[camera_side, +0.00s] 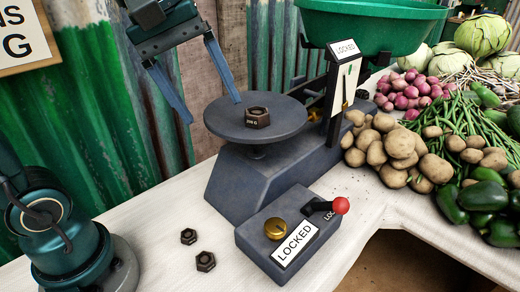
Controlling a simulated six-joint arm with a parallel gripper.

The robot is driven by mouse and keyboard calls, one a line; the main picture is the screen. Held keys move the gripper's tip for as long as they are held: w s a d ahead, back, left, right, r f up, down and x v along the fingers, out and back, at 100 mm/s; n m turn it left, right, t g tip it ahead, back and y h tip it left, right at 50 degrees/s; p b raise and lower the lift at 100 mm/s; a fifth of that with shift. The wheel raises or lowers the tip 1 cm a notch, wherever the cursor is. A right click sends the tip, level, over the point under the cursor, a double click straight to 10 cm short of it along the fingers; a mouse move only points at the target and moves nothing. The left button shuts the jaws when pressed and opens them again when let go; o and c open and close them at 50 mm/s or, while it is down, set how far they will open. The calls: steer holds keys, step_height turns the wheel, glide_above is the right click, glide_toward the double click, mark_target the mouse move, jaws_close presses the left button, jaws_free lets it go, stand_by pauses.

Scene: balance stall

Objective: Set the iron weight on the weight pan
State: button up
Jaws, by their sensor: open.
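A dark hexagonal iron weight (257,117) rests upright on the round grey weight pan (228,122), a little right of the pan's middle. My gripper (213,111) is above and to the left of the weight, with its two blue-grey fingers spread wide and nothing between them. The right fingertip is close to the weight; I cannot tell whether they touch. The left finger hangs outside the pan's left edge. Two smaller hexagonal weights, one (188,236) behind the other (205,261), lie on the white table.
The balance (243,180) carries a green bowl (365,25) at the back. A control box (290,235) with a brass knob, a red-tipped lever (341,205) and "LOCKED" labels stands in front. Potatoes (400,143), onions (407,90) and peppers (482,196) crowd the right.

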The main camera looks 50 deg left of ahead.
steer(key=s+f+m+t+y, duration=0.1)
steer(key=s+f+m+t, duration=0.1)
steer(key=s+f+m, duration=0.6)
steer(key=a+f+m, duration=0.1)
steer(key=m, duration=0.2)
steer(key=shift+f+y, duration=0.2)
steer(key=shift+y, duration=0.1)
